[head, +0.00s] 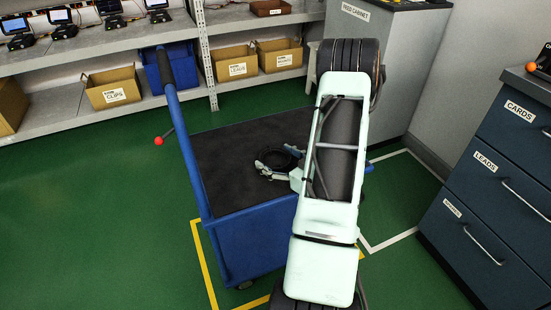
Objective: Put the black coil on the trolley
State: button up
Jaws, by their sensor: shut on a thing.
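The black coil (285,151) is a dark ring, seen over the black top of the trolley. My gripper (264,163) is shut on the coil at its left side. The trolley (222,157) is blue with a dark flat top and a blue push handle at its left. Coil and gripper appear low over the middle of the top. I cannot tell whether the coil touches it. My arm hides the right part of the trolley.
A shelf rack (62,122) with cardboard boxes (113,88) and a blue bin (180,68) stands behind the trolley. A grey cabinet (408,70) is at the back right. A dark blue drawer unit (487,200) stands at the right. Green floor is clear at the left.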

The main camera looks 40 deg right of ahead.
jog(key=shift+f, duration=0.2)
jog(key=o, duration=1.2)
jog(key=shift+r, duration=0.1)
jog(key=shift+r, duration=0.15)
jog(key=shift+s+d+r, duration=0.1)
jog(key=shift+s, duration=0.15)
jog(key=p+v, duration=0.2)
jog(key=v, duration=0.9)
jog(key=shift+s+p, duration=0.25)
jog(key=shift+p, duration=0.1)
